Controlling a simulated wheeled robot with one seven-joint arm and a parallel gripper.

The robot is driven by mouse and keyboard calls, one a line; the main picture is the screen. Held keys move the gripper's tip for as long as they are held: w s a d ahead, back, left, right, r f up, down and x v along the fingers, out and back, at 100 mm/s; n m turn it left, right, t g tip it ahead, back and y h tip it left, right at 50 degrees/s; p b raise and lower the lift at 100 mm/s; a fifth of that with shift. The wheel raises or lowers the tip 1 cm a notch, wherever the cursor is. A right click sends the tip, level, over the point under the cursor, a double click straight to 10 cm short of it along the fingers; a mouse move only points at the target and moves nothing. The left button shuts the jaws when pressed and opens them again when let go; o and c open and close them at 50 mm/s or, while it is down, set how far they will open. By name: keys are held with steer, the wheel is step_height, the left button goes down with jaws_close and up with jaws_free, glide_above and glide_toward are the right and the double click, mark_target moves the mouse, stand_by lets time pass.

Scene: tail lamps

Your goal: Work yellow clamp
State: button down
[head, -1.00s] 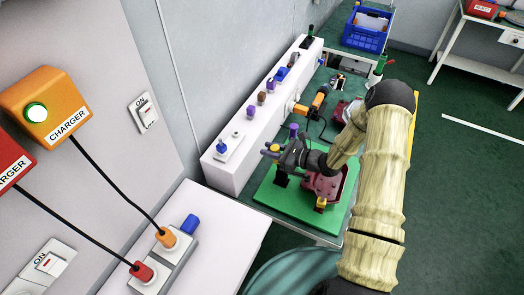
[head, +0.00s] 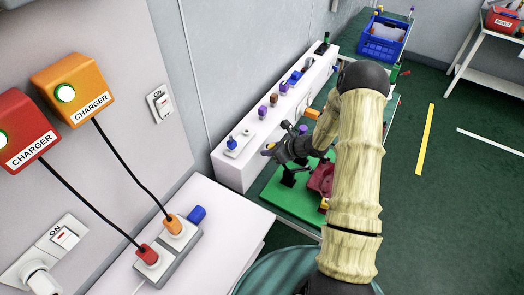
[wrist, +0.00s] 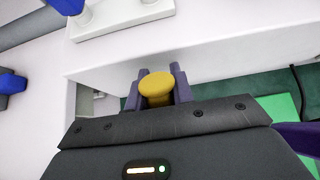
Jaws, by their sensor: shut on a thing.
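The yellow clamp's knob (wrist: 157,88) sits between the two purple fingertips of my gripper (wrist: 159,90) in the wrist view. In the head view the yellow knob (head: 268,148) shows at the left tip of my gripper (head: 272,150), in front of the white box. The dark clamp base (head: 289,179) stands on the green board (head: 294,204), below my gripper. A dark red lamp (head: 321,179) lies on the board, partly hidden by my arm. Another small yellow part (head: 323,205) shows at the lamp's near side. The clamp's arm is mostly hidden by my gripper.
A long white box (head: 236,174) with coloured knobs stands along the wall beside the board. A purple-topped clamp (head: 303,130) stands behind my gripper. A white table (head: 215,225) with a plug strip is at the near left. A blue crate (head: 382,40) is at the back.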

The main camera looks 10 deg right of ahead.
steer(key=shift+w, duration=0.1)
stand_by(0.4)
steer(key=c, duration=1.2)
jaws_free()
steer(key=shift+f, duration=0.1)
steer(key=b+v, duration=0.2)
steer(key=v, duration=1.5)
steer(key=shift+r, duration=0.2)
